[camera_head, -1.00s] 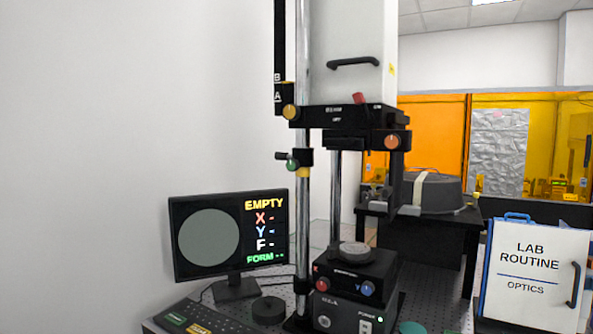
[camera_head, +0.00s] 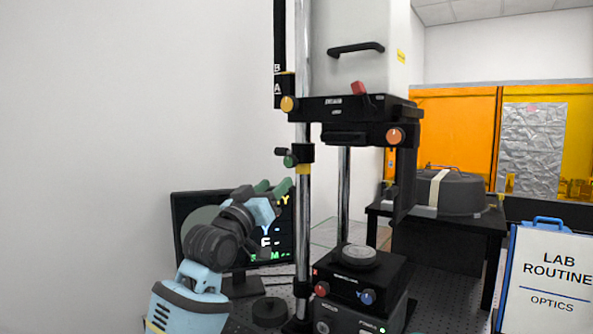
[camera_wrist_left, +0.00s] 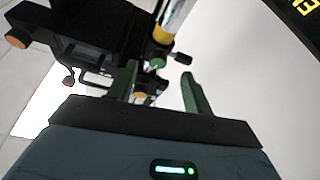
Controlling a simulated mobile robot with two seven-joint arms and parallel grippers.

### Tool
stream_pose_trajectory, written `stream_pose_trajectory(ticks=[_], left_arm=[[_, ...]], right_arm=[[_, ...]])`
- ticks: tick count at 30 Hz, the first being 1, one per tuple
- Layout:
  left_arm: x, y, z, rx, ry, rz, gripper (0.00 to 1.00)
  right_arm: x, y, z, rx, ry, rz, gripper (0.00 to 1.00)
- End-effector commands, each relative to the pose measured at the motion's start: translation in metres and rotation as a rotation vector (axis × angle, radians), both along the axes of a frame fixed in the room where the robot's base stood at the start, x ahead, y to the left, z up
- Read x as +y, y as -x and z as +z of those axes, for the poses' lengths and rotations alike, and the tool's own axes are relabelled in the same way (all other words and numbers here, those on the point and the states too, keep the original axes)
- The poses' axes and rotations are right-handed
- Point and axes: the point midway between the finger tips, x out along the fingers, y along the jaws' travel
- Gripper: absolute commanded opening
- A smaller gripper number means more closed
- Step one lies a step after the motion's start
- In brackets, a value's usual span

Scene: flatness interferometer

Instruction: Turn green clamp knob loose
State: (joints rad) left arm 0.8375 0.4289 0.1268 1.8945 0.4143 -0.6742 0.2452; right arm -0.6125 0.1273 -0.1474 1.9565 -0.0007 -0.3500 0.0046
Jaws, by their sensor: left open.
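My left gripper (camera_head: 274,187) is open and empty, with green fingers pointing up and right. It is just below and left of the knob in the head view, and appears apart from it. In the left wrist view the open fingers (camera_wrist_left: 158,76) rise from the dark gripper body. My right gripper is not in view.
A monitor (camera_head: 186,262) stands behind my left arm and is partly hidden by it. An orange knob (camera_head: 396,136) and a yellow knob (camera_head: 288,104) are on the carriage above. A black stage box (camera_head: 345,287) stands below. The wall side at left is clear.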

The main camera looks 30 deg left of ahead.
Motion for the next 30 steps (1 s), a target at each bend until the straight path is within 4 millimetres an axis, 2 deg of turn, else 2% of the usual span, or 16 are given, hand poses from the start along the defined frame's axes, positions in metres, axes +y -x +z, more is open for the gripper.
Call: stream_pose_trajectory(ticks=[3, 11, 24, 30], left_arm=[[0.003, 0.002, 0.011, -0.015, 0.006, -0.001, 0.5], [0.003, -0.002, 0.013, -0.016, 0.007, -0.001, 0.5], [0.002, -0.052, 0.034, -0.016, 0.007, -0.001, 0.5], [0.002, -0.066, 0.039, -0.016, 0.007, -0.001, 0.5]], right_arm=[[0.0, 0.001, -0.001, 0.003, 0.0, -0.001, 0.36], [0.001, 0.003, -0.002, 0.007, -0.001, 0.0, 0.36], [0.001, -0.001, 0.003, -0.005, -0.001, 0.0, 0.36], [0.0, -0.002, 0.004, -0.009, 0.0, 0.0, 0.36]])
